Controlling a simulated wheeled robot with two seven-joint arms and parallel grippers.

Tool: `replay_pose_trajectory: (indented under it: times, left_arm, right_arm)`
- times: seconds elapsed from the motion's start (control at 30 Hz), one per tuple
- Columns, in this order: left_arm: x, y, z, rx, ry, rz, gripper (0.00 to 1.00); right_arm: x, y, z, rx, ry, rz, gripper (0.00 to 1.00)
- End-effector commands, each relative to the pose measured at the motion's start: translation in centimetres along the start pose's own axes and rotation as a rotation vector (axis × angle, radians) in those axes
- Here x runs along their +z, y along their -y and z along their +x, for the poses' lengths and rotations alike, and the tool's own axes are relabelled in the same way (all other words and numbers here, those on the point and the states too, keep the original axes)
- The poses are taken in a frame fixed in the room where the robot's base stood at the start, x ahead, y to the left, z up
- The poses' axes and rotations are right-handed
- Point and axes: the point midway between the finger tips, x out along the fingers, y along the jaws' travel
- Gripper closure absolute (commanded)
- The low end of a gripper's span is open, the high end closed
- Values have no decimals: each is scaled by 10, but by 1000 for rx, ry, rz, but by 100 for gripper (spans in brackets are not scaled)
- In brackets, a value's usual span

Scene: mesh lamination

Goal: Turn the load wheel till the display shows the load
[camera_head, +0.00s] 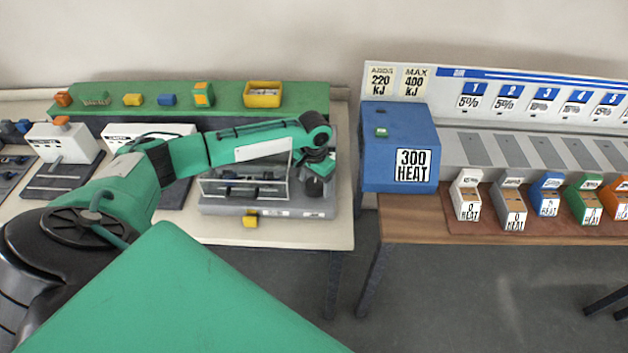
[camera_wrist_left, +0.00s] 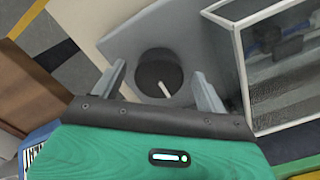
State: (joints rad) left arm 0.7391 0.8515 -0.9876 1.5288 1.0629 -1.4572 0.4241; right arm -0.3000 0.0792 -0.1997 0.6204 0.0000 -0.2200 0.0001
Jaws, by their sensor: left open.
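The load wheel (camera_head: 316,187) is a dark round knob at the right end of the grey machine (camera_head: 215,208) on the left table. In the left wrist view the wheel (camera_wrist_left: 150,72) has a white pointer line and sits on a grey plate. My left gripper (camera_head: 318,163) is above the wheel, pointing down. In the left wrist view its two fingers (camera_wrist_left: 159,70) are open, one on each side of the wheel; I cannot tell whether they touch it. I cannot make out a load reading on any display. My right gripper is not in view.
A clear-sided box (camera_head: 245,187) stands on the machine left of the wheel. A yellow block (camera_head: 250,219) is at the machine's front. The blue box (camera_head: 400,150) labelled 300 HEAT stands right, on the wooden table (camera_head: 440,232). A gap separates the tables.

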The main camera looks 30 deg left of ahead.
Motion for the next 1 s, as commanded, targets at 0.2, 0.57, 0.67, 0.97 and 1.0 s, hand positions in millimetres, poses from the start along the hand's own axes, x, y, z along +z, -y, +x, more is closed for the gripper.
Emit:
replay_pose_trajectory:
  times: [0.2, 0.57, 0.67, 0.97, 1.0]
  left_arm:
    - [0, 0, 0, 0, 0, 0, 64]
    - [0, 0, -2, 1, 0, 37, 70]
    - [0, 0, -3, 1, 1, 82, 70]
    - [0, 1, -4, 2, 1, 315, 70]
    - [0, 1, -4, 2, 1, 354, 70]
  right_arm:
    - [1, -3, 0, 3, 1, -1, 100]
    - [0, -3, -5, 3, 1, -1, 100]
    - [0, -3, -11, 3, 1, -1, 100]
    - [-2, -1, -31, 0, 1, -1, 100]
    - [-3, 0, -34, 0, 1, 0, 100]
